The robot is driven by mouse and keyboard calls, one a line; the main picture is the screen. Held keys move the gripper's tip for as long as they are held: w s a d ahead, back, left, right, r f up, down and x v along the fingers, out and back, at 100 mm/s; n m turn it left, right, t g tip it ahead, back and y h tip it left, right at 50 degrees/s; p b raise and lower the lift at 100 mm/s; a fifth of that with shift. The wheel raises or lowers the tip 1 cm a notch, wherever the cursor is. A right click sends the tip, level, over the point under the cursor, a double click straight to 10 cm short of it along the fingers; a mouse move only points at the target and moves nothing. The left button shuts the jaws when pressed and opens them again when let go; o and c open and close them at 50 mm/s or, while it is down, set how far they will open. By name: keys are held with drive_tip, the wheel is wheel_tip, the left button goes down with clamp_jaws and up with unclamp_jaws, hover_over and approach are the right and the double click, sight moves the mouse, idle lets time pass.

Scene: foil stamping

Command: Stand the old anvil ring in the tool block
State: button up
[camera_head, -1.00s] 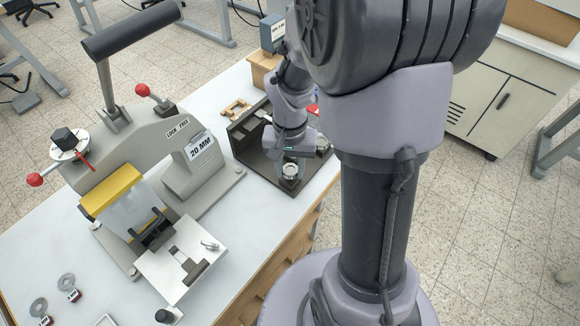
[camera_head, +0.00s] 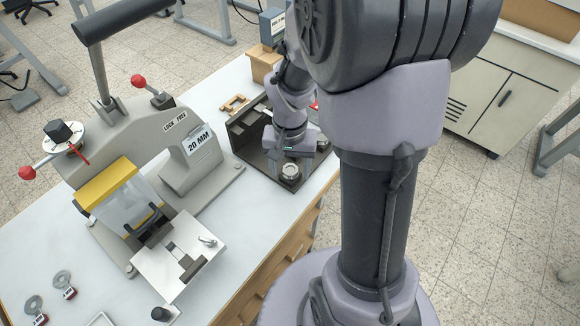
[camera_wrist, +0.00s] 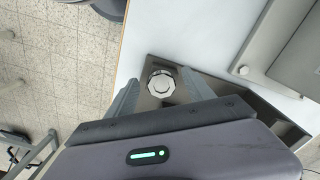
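A round silver piece with a faceted rim, apparently the old anvil ring (camera_head: 290,171), is at the near end of the dark tool block (camera_head: 248,155). In the wrist view the ring (camera_wrist: 162,84) lies over the block's dark end (camera_wrist: 163,64). Whether it is fully seated there I cannot tell. My gripper (camera_head: 291,165) is right over it. In the wrist view my gripper (camera_wrist: 161,88) has its two fingers spread on either side of the ring, with a gap on both sides. The ring's underside is hidden.
The grey press (camera_head: 140,125) with its "20 MM" label stands left of the block. Two flat rings with red tags (camera_head: 63,282) lie at the front left. A wooden box (camera_head: 264,66) stands behind the block. The table's edge runs close along the block's right side.

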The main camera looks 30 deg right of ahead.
sight(290, 173)
wheel_tip(290, 173, up, 17)
drive_tip(key=p, duration=0.8)
drive_tip(key=shift+r, duration=0.2)
